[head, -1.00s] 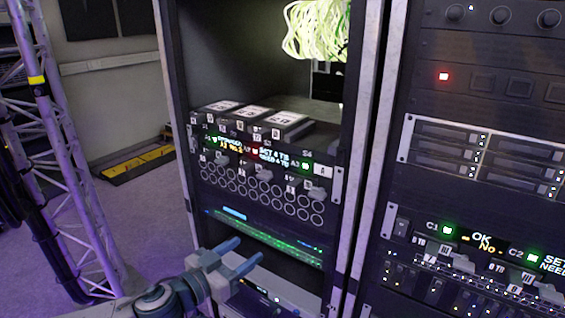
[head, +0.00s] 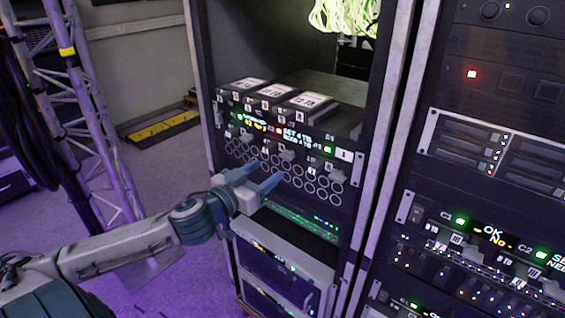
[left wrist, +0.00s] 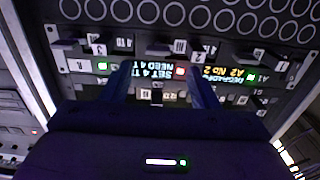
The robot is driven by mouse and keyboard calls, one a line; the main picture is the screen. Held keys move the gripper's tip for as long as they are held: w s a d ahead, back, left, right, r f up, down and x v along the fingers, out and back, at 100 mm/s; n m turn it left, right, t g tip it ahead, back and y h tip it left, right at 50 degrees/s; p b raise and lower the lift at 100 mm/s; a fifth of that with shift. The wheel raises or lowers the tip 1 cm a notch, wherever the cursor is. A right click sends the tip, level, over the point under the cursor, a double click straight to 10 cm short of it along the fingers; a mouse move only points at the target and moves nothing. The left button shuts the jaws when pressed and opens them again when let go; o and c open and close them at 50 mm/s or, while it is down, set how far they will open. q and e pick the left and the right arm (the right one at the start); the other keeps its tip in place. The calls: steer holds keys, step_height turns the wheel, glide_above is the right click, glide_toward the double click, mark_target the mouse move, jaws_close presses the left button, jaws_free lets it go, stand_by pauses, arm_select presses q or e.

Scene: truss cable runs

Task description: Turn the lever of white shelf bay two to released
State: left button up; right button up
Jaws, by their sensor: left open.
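Small grey levers stick out below the displays; the middle lever (head: 288,154) is the one nearest the red light. Lever angles are too small to tell surely. My left gripper (head: 267,170) is open and empty in front of the ring-holed strip, just below the levers. In the left wrist view, its fingers (left wrist: 162,88) flank the red light. My right gripper is out of view.
Several labelled boxes (head: 270,94) sit above the panel. A pale-framed unit (head: 285,245) is below my gripper. The right rack (head: 490,190) holds more lit panels. Pale cables (head: 345,15) hang above. A truss (head: 85,110) stands at the left.

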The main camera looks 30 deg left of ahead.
mark_target(284, 158)
arm_select(q)
steer(key=shift+w+d+r, duration=0.1)
steer(key=shift+w, duration=0.45)
steer(key=shift+w+d+r, duration=0.1)
steer(key=shift+w, duration=0.45)
steer(key=w+p, duration=0.1)
steer(key=w, duration=0.2)
steer(key=shift+w+d, duration=0.1)
steer(key=shift+w, duration=0.05)
steer(key=shift+w+d+f+p, duration=0.1)
steer(key=shift+w+p, duration=0.2)
steer(key=shift+w, duration=0.6)
steer(key=c, duration=1)
